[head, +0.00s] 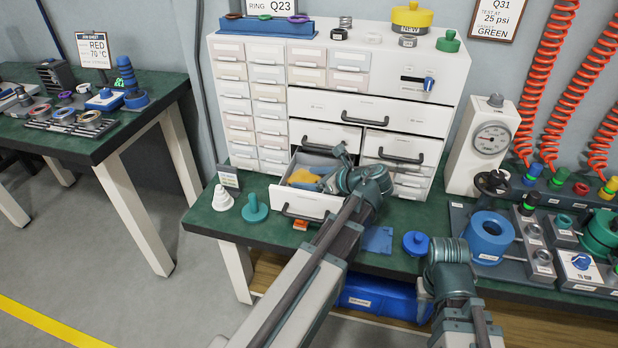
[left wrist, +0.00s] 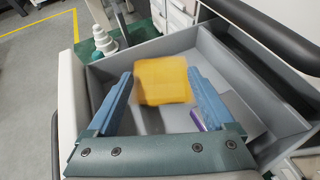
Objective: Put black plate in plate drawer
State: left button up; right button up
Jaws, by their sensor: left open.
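I cannot make out a black plate in either view. A drawer (head: 318,204) low in the white cabinet is pulled open; its grey inside also shows in the left wrist view (left wrist: 235,85). My left gripper (head: 312,180) is over this drawer with its blue fingers (left wrist: 160,100) apart. A yellow plate (left wrist: 162,80) shows between the fingertips, over the drawer; whether it touches them is unclear. It also shows in the head view (head: 302,176). Something purple (left wrist: 198,120) lies in the drawer by the right finger. My right arm is at the lower right; its fingers do not show.
A blue flat piece (head: 377,239) and a blue knobbed part (head: 416,243) lie on the green bench right of the drawer. A white stacked part (head: 222,198) and a green part (head: 254,207) stand left of it. A gauge (head: 489,140) stands right of the cabinet.

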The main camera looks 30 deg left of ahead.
pick_arm(q)
jog(key=shift+r+p, duration=0.2)
jog(key=shift+p, duration=0.15)
jog(key=shift+r+p, duration=0.5)
jog(key=p+v, duration=0.4)
jog(key=v, duration=0.7)
jog(key=shift+d+f, duration=0.15)
jog(key=shift+f, duration=0.05)
jog(key=shift+d+r+p, duration=0.1)
jog(key=shift+d+p, duration=0.2)
jog(key=shift+d, duration=0.1)
